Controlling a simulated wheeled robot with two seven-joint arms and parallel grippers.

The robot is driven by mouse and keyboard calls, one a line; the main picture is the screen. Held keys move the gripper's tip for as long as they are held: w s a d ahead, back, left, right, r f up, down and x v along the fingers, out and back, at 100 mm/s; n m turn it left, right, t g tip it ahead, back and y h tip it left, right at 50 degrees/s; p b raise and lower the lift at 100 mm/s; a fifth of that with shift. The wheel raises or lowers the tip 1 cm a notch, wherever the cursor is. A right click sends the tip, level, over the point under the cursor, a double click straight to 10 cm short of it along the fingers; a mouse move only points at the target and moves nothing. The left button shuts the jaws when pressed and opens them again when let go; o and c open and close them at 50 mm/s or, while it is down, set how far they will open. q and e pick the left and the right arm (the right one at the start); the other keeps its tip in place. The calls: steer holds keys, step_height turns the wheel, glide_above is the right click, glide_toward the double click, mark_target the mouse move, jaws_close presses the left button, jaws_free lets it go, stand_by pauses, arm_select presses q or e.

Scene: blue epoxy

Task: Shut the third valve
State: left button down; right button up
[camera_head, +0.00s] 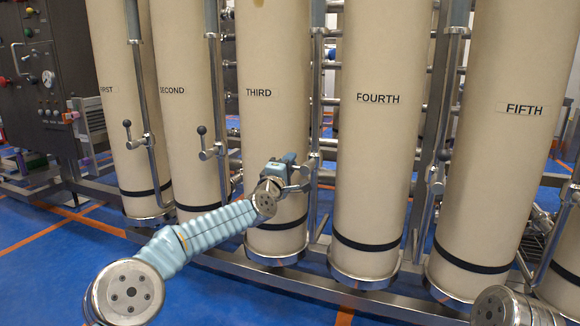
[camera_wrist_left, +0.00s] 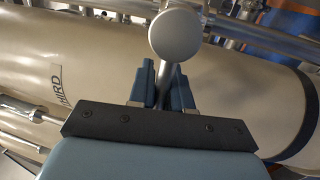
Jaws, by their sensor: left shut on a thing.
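The tan column labelled THIRD (camera_head: 258,120) stands at the middle of the head view, with a thin steel pipe and its valve (camera_head: 312,160) on its right side. My left gripper (camera_head: 292,172) reaches across the column's lower part to this valve. In the left wrist view, the valve lever with its round grey knob (camera_wrist_left: 175,36) rises between the fingers of my left gripper (camera_wrist_left: 163,85). The fingers are shut on the lever, below the knob. The THIRD label (camera_wrist_left: 61,92) shows sideways there. My right gripper is out of view.
Tan columns labelled FIRST, SECOND (camera_head: 180,130), FOURTH (camera_head: 375,150) and FIFTH (camera_head: 515,160) stand alongside. The second valve's lever (camera_head: 203,140) sticks out nearby. A low steel rail (camera_head: 320,292) runs in front of the columns. The blue floor (camera_head: 240,290) before it is clear.

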arm_select(q)
steer(key=shift+w+a+n, duration=0.1)
steer(key=shift+a+n, duration=0.2)
steer(key=shift+a, duration=0.1)
steer(key=c, duration=1.1)
jaws_free()
steer(key=shift+f, duration=0.1)
steer(key=shift+d, duration=0.1)
steer(key=b+v, duration=0.2)
steer(key=v, duration=1.2)
steer(key=shift+w+d, duration=0.1)
